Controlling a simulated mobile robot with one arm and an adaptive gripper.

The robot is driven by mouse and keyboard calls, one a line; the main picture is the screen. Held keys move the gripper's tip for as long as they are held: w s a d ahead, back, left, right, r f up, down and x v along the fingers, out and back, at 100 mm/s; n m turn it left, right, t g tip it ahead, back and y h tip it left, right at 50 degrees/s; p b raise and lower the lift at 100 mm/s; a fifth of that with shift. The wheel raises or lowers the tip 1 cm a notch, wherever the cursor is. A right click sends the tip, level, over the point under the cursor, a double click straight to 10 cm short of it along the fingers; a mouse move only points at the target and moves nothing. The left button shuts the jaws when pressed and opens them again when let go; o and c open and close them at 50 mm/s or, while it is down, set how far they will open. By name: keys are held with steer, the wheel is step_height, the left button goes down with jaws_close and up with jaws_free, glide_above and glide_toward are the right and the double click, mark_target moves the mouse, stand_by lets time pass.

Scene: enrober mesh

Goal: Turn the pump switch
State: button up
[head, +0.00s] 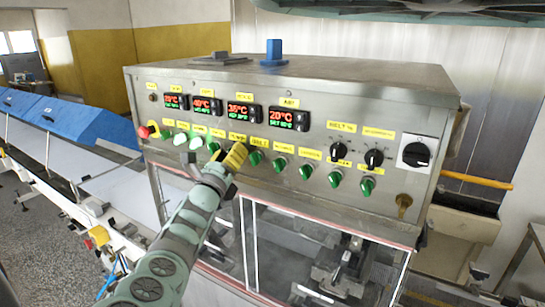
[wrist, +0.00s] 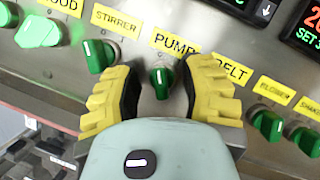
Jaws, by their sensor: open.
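The pump switch (wrist: 161,80) is a small green knob with a white line, under the yellow PUMP label (wrist: 174,43) in the wrist view. The line looks roughly upright in that view. My gripper (wrist: 160,92) is open, with one yellow-padded finger on each side of the knob. A gap shows between the knob and each finger; I cannot tell how far the fingertips are from the panel. In the head view my gripper (head: 234,157) is at the panel and hides the pump switch.
The stirrer switch (wrist: 96,54) is close to the left finger, and the blower switch (wrist: 267,124) lies to the right. The steel control box (head: 300,80) also carries displays, black dials (head: 374,158) and a red knob (head: 143,131). A conveyor with blue covers (head: 85,125) stands left.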

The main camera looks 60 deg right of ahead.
steer(key=m+g+b, duration=0.1)
steer(key=m, duration=0.2)
steer(key=shift+s+d+f+h, duration=0.1)
steer(key=shift+s+h, duration=0.05)
steer(key=shift+h, duration=0.25)
steer(key=m+g, duration=0.2)
steer(key=m, duration=0.1)
steer(key=m+g+b, duration=0.1)
steer(key=m, duration=0.2)
steer(key=shift+g+h, duration=0.3)
steer(key=shift+g, duration=0.1)
steer(key=m, duration=0.2)
steer(key=m+g, duration=0.1)
steer(key=shift+r+m+g, duration=0.2)
steer(key=shift+m+g, duration=0.1)
steer(key=shift+m, duration=0.1)
steer(key=shift+m+g+p, duration=0.5)
steer(key=shift+m+g, duration=0.1)
steer(key=shift+m, duration=0.4)
steer(key=shift+m+g+y+p, duration=0.45)
steer(key=shift+m+p, duration=0.45)
steer(key=shift+m, duration=0.4)
